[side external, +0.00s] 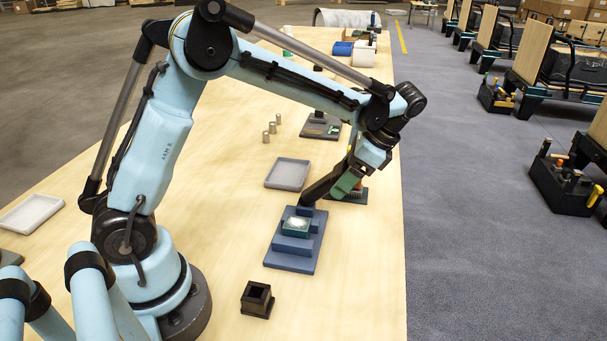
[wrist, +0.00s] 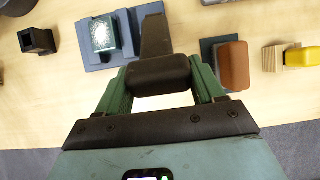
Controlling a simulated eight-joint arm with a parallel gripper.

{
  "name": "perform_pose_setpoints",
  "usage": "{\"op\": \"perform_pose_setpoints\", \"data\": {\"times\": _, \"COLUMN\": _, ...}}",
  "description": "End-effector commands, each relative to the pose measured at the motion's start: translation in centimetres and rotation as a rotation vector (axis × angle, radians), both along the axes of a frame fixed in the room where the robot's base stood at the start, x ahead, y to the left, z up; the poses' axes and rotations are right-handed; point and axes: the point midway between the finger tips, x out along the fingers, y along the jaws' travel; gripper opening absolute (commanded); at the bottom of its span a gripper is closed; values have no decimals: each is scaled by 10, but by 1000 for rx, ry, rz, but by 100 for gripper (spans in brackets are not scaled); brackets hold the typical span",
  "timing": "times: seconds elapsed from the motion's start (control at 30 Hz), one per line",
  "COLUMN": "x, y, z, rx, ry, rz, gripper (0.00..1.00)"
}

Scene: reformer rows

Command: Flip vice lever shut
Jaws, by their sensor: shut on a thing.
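The blue vice (side external: 292,250) stands on the table with a green block (side external: 296,226) with a bright, shiny top between its jaws. It also shows at the upper left in the wrist view (wrist: 93,58), with the block (wrist: 128,36). The dark vice lever (wrist: 156,38) sticks out from the vice's far right side. My gripper (wrist: 162,80) is shut on the lever's thick dark handle (wrist: 159,72), one green finger on each side. In the side view my gripper (side external: 343,184) is low over the table, with the lever (side external: 320,188) slanting down toward the vice.
A black square socket (side external: 257,299) stands in front of the vice. In the wrist view a brown block (wrist: 232,66) and a yellow-topped wooden piece (wrist: 285,58) stand right of the lever.

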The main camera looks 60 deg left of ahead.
Motion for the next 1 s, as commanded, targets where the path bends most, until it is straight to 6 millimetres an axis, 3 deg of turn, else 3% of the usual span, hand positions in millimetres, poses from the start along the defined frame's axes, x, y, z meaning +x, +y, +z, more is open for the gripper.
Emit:
{"op": "perform_pose_setpoints", "data": {"times": 0.03, "x": -3, "y": 2, "z": 0, "rx": 2, "ry": 9, "rz": 6, "gripper": 13}}
{"op": "perform_pose_setpoints", "data": {"times": 0.07, "x": -3, "y": 2, "z": 0, "rx": 2, "ry": 9, "rz": 6, "gripper": 69}}
{"op": "perform_pose_setpoints", "data": {"times": 0.2, "x": -2, "y": 2, "z": 0, "rx": 2, "ry": 7, "rz": 6, "gripper": 89}}
{"op": "perform_pose_setpoints", "data": {"times": 0.63, "x": 2, "y": -2, "z": 8, "rx": 1, "ry": 4, "rz": 2, "gripper": 89}}
{"op": "perform_pose_setpoints", "data": {"times": 1.0, "x": 23, "y": -23, "z": 60, "rx": 2, "ry": 4, "rz": 2, "gripper": 89}}
